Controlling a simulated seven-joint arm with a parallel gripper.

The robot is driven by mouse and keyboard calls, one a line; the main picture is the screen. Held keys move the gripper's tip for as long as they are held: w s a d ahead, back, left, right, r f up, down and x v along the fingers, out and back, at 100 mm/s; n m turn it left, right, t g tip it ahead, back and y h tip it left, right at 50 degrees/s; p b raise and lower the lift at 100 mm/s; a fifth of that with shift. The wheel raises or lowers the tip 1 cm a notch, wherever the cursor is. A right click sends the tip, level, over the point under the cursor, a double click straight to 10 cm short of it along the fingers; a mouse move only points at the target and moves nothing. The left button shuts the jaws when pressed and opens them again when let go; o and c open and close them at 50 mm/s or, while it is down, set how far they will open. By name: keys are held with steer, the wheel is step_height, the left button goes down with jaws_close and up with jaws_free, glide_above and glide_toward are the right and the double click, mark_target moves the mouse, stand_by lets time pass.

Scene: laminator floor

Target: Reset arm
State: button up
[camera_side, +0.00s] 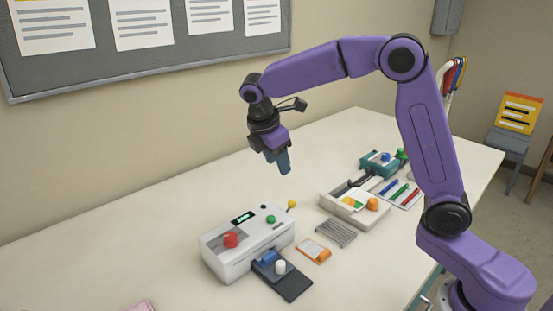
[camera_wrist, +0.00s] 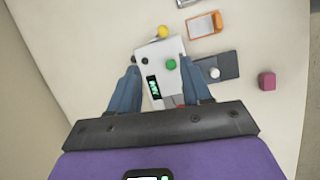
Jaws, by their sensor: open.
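My purple arm reaches from the right over the white table. My gripper (camera_side: 278,162), with blue fingers, hangs in the air pointing down, clear of the table and apart from everything on it. In the wrist view my gripper (camera_wrist: 157,92) is open, its two blue fingers spread wide with nothing held between them. Beyond the fingers, well below, is the white laminator (camera_side: 225,255) with a red button, a green button, a yellow-knobbed lever and a small lit display. It also shows in the wrist view (camera_wrist: 150,60), partly hidden by the fingers and mount.
A dark plate (camera_side: 290,284) with a white knob adjoins the laminator. An orange-and-white card (camera_side: 313,251), a wire rack (camera_side: 336,232), a beige tray (camera_side: 335,208), coloured pens (camera_side: 398,192) and a teal device (camera_side: 377,168) lie farther right. The table's left part is mostly clear.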

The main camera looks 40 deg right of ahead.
steer(key=s+a+m+y, duration=0.1)
steer(key=s+a, duration=0.1)
steer(key=s, duration=0.6)
steer(key=s+a+m+y, duration=0.1)
steer(key=s+a, duration=0.1)
steer(key=s, duration=0.7)
steer(key=s+d+f+m+y, duration=0.1)
steer(key=s+d+f, duration=0.1)
steer(key=s, duration=0.6)
steer(key=s+d+f+y, duration=0.1)
steer(key=s+d+f, duration=0.1)
steer(key=s, duration=0.6)
steer(key=shift+d+f+m, duration=0.2)
steer(key=shift+m, duration=0.2)
